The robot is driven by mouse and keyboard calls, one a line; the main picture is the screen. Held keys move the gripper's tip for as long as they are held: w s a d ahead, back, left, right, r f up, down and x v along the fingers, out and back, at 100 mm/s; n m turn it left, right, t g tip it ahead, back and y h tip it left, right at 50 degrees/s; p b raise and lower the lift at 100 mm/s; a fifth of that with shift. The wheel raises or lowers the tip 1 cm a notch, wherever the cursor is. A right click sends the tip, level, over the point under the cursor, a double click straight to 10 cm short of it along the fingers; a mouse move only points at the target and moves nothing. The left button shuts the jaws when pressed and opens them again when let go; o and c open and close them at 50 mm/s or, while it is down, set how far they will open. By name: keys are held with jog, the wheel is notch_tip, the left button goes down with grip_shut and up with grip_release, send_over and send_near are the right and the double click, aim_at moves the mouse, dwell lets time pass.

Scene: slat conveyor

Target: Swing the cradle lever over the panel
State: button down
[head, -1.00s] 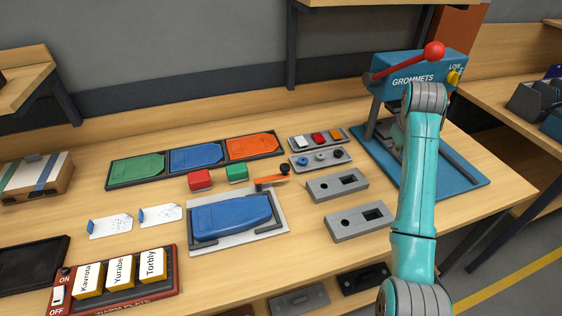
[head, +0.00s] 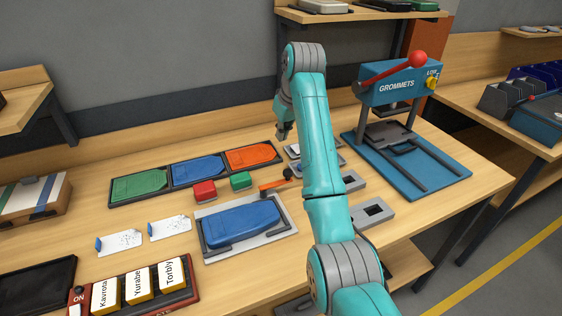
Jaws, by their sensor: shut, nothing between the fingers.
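The cradle (head: 288,229) is a light grey plate on the bench, with a blue panel (head: 240,222) lying in it. The cradle lever (head: 271,186) is an orange bar with a black knob (head: 288,173). It sits at the cradle's back right corner and points right, away from the panel. My gripper (head: 283,137) is shut and empty. It is raised above the back of the bench, beyond the lever and apart from it. My teal arm covers part of the bench just right of the lever.
A red block (head: 204,191) and a green block (head: 240,180) stand behind the cradle. A tray with green, blue and orange panels (head: 197,169) lies at the back. Grey fixtures (head: 372,212) are partly hidden by my arm. The blue grommet press (head: 398,84) stands at right.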

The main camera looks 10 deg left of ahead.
jog(key=shift+s+d+f, duration=0.1)
jog(key=shift+d+f, duration=0.05)
jog(key=shift+f, duration=2.4)
jog(key=shift+s+d+f, duration=0.1)
jog(key=shift+d+f, duration=0.05)
jog(key=shift+f, duration=2.35)
